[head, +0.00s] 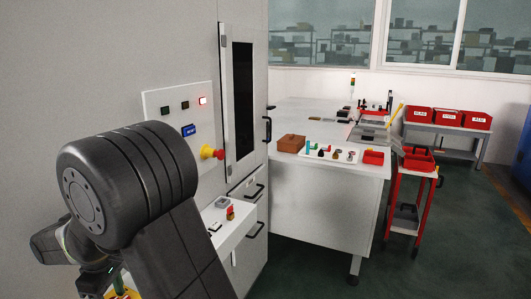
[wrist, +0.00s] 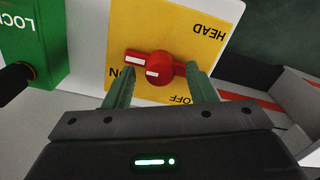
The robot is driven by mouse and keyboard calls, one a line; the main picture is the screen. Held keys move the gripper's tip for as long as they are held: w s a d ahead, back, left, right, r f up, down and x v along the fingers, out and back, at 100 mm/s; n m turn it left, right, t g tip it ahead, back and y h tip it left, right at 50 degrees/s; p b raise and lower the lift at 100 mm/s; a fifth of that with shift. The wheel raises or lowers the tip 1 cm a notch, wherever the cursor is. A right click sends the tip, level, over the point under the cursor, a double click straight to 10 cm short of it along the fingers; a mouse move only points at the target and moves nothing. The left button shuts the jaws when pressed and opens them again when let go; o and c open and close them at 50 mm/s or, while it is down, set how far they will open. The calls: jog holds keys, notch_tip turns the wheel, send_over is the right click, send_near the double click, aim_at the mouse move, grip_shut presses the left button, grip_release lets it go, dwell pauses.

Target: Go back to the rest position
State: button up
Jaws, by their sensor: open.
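My gripper (wrist: 160,73) shows in the wrist view with its two green fingers spread apart. A red rotary knob (wrist: 158,65) on a yellow plate (wrist: 190,25) lies between and just beyond the fingertips. The knob's handle lies roughly crosswise, one white-marked end near ON. I cannot tell whether the fingers touch it. In the head view my arm fills the lower left, with only a bit of the yellow plate (head: 125,294) showing near its end.
A green LOCK block (wrist: 35,40) stands beside the yellow plate. In the head view a grey cabinet (head: 205,40) with a red-and-yellow button (head: 211,152) stands close to my arm. A white workbench (head: 330,200) and red cart (head: 396,195) stand right. Dark floor is clear in front.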

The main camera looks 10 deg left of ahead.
jog(key=n+b, duration=0.1)
jog(key=n, duration=0.6)
dwell(0.4)
